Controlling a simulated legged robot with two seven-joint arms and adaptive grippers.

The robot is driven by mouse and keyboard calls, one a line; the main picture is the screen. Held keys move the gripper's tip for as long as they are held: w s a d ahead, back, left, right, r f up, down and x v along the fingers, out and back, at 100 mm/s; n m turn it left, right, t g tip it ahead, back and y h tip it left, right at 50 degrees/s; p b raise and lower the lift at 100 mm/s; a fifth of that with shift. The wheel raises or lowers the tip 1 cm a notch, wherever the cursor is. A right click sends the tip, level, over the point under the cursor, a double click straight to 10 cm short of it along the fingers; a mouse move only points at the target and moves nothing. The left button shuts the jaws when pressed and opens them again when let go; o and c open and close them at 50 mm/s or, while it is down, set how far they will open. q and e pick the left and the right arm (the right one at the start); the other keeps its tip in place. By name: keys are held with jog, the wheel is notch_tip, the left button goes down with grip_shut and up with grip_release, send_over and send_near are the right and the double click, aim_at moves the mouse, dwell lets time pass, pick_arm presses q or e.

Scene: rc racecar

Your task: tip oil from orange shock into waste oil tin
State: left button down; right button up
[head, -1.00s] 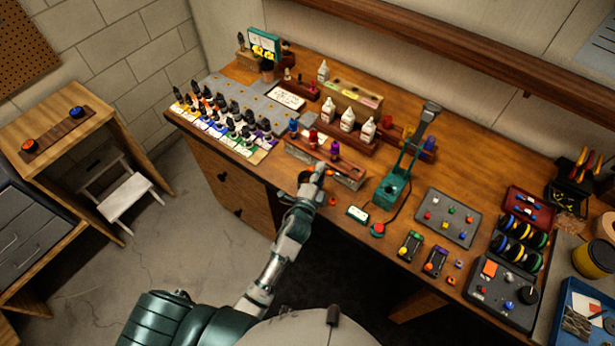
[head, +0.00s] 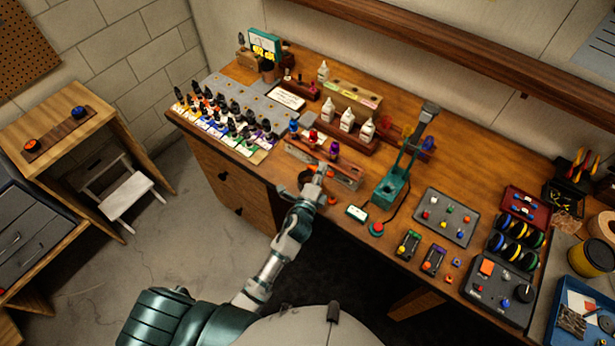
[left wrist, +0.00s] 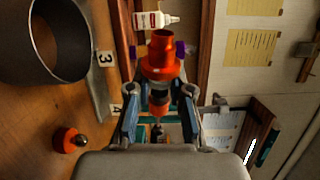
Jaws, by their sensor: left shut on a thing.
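My left gripper (head: 318,174) is shut on the orange shock (left wrist: 162,58), gripping its dark lower part in the left wrist view. The shock's hollow orange end points away from the gripper. Compared with the white bottle behind, the shock looks tilted well over. A dark round open tin (left wrist: 58,40), likely the waste oil tin, stands at the left of the wrist view, apart from the shock. In the head view the tin (head: 304,180) is partly hidden beside my gripper at the bench's front edge. No oil can be made out. My right gripper is out of view.
The shock stand (head: 345,178) is just behind my gripper, with a purple shock (head: 334,150) and others. An orange cap-like part (left wrist: 68,140) lies on the wood. White bottles (head: 347,119) stand behind. A green press (head: 392,185) is to the right.

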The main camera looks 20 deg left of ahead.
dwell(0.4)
pick_arm(q)
jog(key=r+m+p, duration=0.1)
jog(key=m+p, duration=0.1)
jog(key=m, duration=0.1)
jog(key=shift+a+r, duration=0.1)
jog(key=shift+r, duration=0.1)
jog(key=shift+a+m+p, duration=0.15)
jog(key=shift+m+p, duration=0.3)
jog(key=shift+m, duration=0.15)
jog(key=shift+a+r+m+p, duration=0.2)
jog(key=shift+r+m+p, duration=0.55)
jog(key=shift+m+p, duration=0.35)
jog(key=shift+a+r+m+p, duration=0.25)
jog(key=shift+m+p, duration=0.25)
jog(key=shift+m, duration=0.5)
jog(key=shift+w, duration=0.1)
